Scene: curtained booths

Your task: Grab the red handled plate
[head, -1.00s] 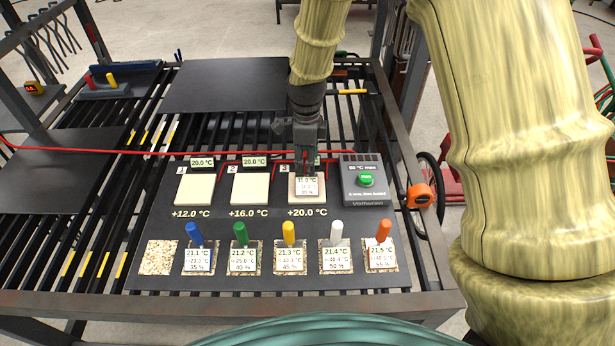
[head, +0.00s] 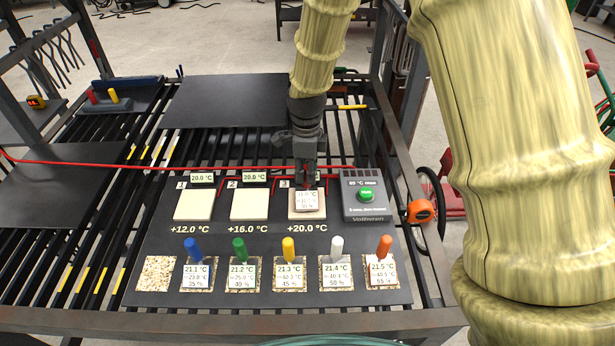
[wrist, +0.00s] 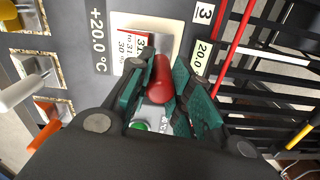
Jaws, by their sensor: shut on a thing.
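The red-handled plate (head: 307,201) is a small white labelled plate at the pale pad (head: 293,214) numbered 3, above the "+20.0 °C" marking. I cannot tell whether it touches the pad or is slightly raised. Its red handle (wrist: 161,80) stands between my fingers in the wrist view, and part of its label (wrist: 132,42) shows beyond. My gripper (head: 306,178) points down over pad 3 and is shut on the red handle. In the wrist view my gripper (wrist: 160,98) has a green finger on each side of the handle. The fingers hide part of the plate.
Plates with blue (head: 193,250), green (head: 239,248), yellow (head: 288,249), white (head: 336,247) and orange (head: 384,246) handles stand in the front row. The leftmost speckled pad (head: 157,273) is empty. Pads 1 (head: 194,205) and 2 (head: 250,204) are bare. A control box (head: 366,196) is right of pad 3.

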